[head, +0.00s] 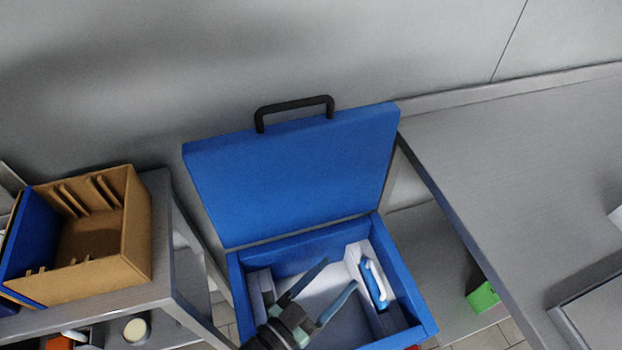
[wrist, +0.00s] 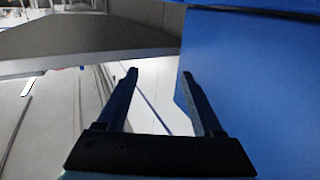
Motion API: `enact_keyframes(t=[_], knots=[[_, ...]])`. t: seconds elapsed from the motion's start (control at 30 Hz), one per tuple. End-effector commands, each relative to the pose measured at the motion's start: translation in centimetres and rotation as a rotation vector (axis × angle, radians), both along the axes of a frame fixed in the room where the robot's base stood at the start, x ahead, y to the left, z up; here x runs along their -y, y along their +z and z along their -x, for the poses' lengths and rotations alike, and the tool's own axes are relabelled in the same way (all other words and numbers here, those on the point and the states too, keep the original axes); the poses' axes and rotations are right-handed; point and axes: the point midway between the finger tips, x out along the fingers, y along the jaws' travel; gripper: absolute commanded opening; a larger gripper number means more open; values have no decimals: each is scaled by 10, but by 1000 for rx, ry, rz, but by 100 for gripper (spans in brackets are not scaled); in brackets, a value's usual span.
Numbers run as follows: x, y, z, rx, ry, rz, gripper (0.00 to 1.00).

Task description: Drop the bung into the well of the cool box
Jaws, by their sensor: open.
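The blue cool box (head: 234,290) stands in the lower middle of the head view, with its blue lid (head: 295,175) raised and a black handle on top. Its pale well (head: 312,292) lies between grey-white side blocks. My gripper (head: 340,274) is over the well, its two fingers spread, with nothing seen between them. In the wrist view my gripper (wrist: 160,73) is also open and empty, beside a large blue surface (wrist: 250,80), probably the cool box. I cannot make out a bung for certain; my gripper and arm hide part of the well.
A grey worktop (head: 520,170) at right is largely clear. A green block (head: 483,296) lies below it.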

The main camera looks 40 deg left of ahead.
Motion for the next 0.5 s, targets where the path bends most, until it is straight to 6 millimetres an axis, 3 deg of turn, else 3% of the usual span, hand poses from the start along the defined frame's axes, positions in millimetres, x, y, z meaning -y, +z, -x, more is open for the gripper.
enact_keyframes(t=[0.03, 0.2, 0.5], knots=[[0, 15, 1, 1, -2, -2, 68], [0, 47, 0, 1, -3, -2, 68], [0, 73, 0, 0, 0, 0, 68]])
